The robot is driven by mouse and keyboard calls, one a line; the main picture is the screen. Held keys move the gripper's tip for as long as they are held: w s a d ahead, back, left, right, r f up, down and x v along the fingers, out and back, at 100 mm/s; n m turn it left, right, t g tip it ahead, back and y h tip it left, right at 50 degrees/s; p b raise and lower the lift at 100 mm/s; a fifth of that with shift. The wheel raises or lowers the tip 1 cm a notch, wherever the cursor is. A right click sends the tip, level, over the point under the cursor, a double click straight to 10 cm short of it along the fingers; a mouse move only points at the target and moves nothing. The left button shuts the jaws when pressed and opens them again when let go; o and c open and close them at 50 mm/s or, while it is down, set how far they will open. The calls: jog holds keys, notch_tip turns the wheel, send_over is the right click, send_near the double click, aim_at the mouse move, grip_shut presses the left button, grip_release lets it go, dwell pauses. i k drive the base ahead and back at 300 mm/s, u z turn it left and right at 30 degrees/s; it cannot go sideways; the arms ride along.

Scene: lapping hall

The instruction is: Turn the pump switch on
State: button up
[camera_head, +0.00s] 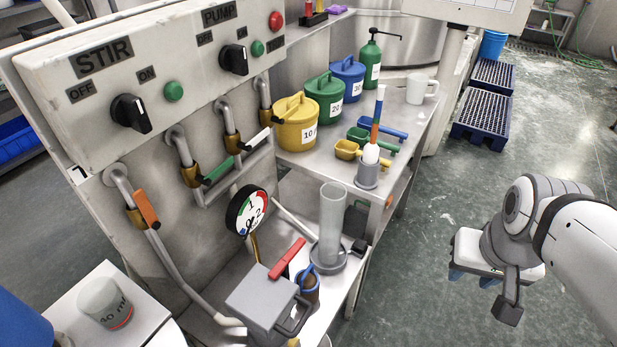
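The pump switch (234,59) is a black rotary knob on the upper right of the pale control panel (190,60), under the label PUMP (219,14). A similar black STIR knob (130,113) is at the panel's left, with OFF and ON labels. My gripper (482,279) hangs at the lower right over the floor, well apart from the panel. Its fingers are mostly hidden, so its opening is unclear.
A steel shelf (405,121) right of the panel holds yellow, green and blue lidded pots, scoops and a white mug (421,88). Pipes with coloured valve handles and a gauge (247,211) are below the panel. Open floor (430,220) lies between shelf and gripper.

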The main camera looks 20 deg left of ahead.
aim_at(233, 58)
jog(key=u, duration=1.8)
jog(key=k, duration=0.5)
jog(key=z, duration=0.3)
jog(key=i, duration=0.5)
jog(key=u, duration=0.05)
